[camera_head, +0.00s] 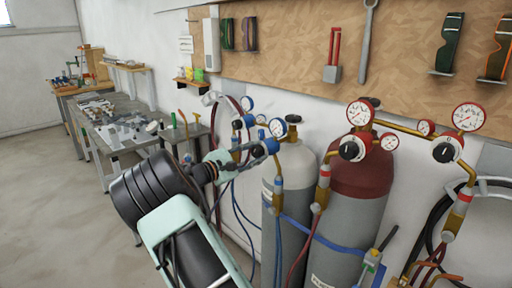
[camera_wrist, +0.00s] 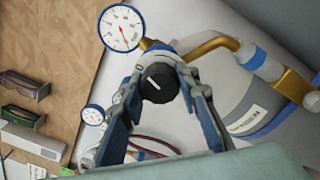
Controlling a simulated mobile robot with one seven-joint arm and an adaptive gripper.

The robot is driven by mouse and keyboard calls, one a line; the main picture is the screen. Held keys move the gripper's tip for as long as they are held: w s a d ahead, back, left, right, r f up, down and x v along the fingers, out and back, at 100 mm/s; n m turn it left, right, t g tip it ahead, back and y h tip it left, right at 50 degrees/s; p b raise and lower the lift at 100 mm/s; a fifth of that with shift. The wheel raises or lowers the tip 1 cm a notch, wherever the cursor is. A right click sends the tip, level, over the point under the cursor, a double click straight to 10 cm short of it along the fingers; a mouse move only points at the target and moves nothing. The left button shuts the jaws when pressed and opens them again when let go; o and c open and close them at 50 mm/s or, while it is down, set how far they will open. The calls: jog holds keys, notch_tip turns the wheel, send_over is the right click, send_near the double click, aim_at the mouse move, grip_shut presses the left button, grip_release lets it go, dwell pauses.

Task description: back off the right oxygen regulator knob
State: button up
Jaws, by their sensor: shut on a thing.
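The regulator knob (camera_wrist: 160,83) is black with a white pointer line, inside a blue ring, in the wrist view. My gripper (camera_wrist: 162,86) has one finger on each side of it and is shut on it. In the head view my gripper (camera_head: 264,148) reaches the blue-marked regulator at the grey, white-topped cylinder (camera_head: 297,163); its fingers hide the knob there. The regulator's large gauge (camera_head: 277,127) has a blue rim; a large white gauge (camera_wrist: 121,28) shows beside the knob in the wrist view. The contact faces of the fingers are partly hidden.
Another blue-rimmed gauge (camera_head: 246,103) is just left. A red-topped cylinder (camera_head: 359,185) stands to the right, with red-rimmed gauges (camera_head: 360,112). Hoses (camera_head: 240,212) hang below. A pegboard (camera_head: 290,40) covers the wall behind. Open floor (camera_head: 50,220) lies to the left.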

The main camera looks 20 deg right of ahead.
jog(key=shift+n+p, duration=0.6)
jog(key=shift+n, duration=0.2)
jog(key=o, duration=1.2)
jog(key=shift+c, duration=0.2)
jog(key=v, duration=1.2)
